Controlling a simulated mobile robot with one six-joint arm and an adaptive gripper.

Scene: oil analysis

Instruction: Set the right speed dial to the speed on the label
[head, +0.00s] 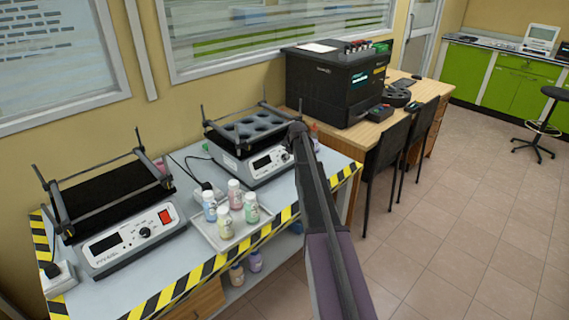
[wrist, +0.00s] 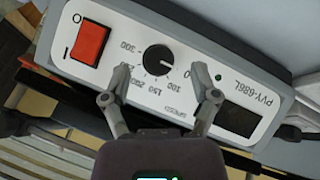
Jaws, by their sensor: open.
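The right shaker's control panel (wrist: 195,73) fills much of the wrist view, appearing turned over. Its black speed dial (wrist: 158,58) has a printed scale from 0 to 300 around it; I cannot make out its pointer. My gripper (wrist: 168,80) is open, its fingers apart with the dial between and slightly beyond their tips. I see no finger touching it. A label with a set speed is not readable in either view.
A red power switch (wrist: 89,44) and a dark display (wrist: 238,120) flank the dial. The left shaker (head: 130,245) stands at the bench's left. A tray (head: 237,240) with several small bottles sits in front of the right shaker. A wooden desk (head: 425,90) with a black machine (head: 330,85) is beyond.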

